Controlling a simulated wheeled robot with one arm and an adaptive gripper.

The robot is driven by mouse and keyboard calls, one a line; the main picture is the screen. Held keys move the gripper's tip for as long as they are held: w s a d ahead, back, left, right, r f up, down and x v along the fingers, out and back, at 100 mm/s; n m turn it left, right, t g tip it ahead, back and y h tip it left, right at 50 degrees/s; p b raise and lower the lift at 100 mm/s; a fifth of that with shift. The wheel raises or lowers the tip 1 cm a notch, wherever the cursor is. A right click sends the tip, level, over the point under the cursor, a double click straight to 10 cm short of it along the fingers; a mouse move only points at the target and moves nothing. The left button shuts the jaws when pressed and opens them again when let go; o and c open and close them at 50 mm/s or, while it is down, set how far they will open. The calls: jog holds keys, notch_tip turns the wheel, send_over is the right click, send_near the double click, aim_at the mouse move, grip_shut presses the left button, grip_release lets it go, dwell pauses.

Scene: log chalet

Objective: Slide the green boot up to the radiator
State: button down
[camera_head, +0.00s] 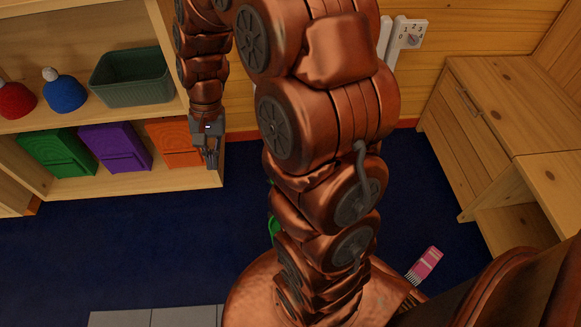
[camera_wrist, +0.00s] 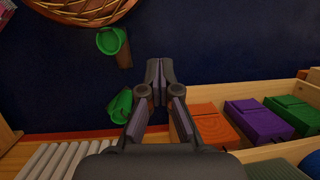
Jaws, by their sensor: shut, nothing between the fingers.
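My gripper (camera_head: 211,158) is shut and empty, in front of the shelf's right end; its fingers (camera_wrist: 160,80) also show in the wrist view. Two green boot-like things lie on the dark blue floor in the wrist view, both left of the fingers. One green boot (camera_wrist: 121,104) is nearer the radiator (camera_wrist: 55,160), with a gap between.
A wooden shelf (camera_head: 105,188) with green, purple and orange boxes stands left. A wooden cabinet (camera_head: 450,130) stands right, and a pink brush (camera_head: 427,263) lies on the floor. Blue floor left of my arm is clear.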

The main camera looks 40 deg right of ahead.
jog(key=w+d+f+m+t+b, duration=0.1)
jog(key=w+d+f+m, duration=0.4)
jog(key=w+d+f, duration=0.3)
jog(key=w+d+f+m+t+b, duration=0.1)
jog(key=w+d+f+m+t, duration=0.1)
jog(key=w+d+f+m, duration=0.5)
jog(key=s+d+f+m+h+b, duration=0.1)
jog(key=s+d+f+m, duration=0.3)
jog(key=d+f, duration=0.9)
jog(key=s+d+f+m+b, duration=0.1)
jog(key=s+d+f+m, duration=0.35)
jog(key=d+f, duration=0.85)
jog(key=w+a+f+t+b, duration=0.1)
jog(key=w+a+f+b, duration=0.3)
jog(key=f, duration=0.5)
jog(key=shift+w+a+f+b, duration=0.15)
jog(key=shift+w+f+b, duration=0.1)
jog(key=shift+b, duration=0.05)
jog(key=shift+n, duration=0.25)
